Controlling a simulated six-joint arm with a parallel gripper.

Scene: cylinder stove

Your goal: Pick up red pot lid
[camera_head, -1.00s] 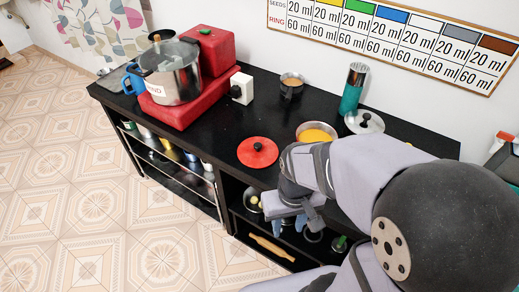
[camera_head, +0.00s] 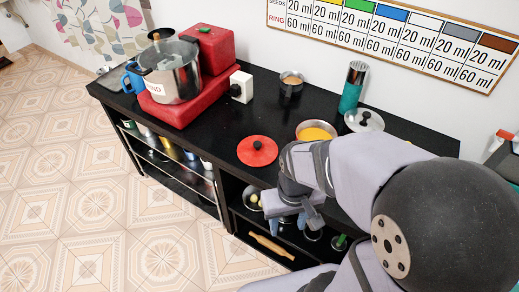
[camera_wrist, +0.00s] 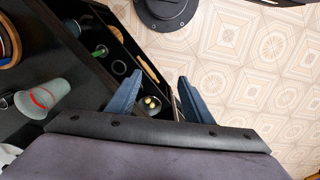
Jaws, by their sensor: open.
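The red pot lid (camera_head: 257,151) is a flat red disc with a black knob. It lies on the black counter near its front edge, in the middle of the head view. My gripper (camera_wrist: 158,92) shows two blue fingers spread apart with nothing between them in the wrist view. In the head view my gripper is to the right of the lid and lower, in front of the shelf openings, apart from the lid; its fingertips are hard to make out there. The lid is not recognisable in the wrist view.
A pot with yellow contents (camera_head: 316,131) stands right of the lid. A large steel pot (camera_head: 172,75) stands on a red stove (camera_head: 190,108) at left. A white box (camera_head: 241,87), a small pot (camera_head: 291,84), a teal bottle (camera_head: 352,88) and a metal lid (camera_head: 364,120) are behind. Counter left of the lid is clear.

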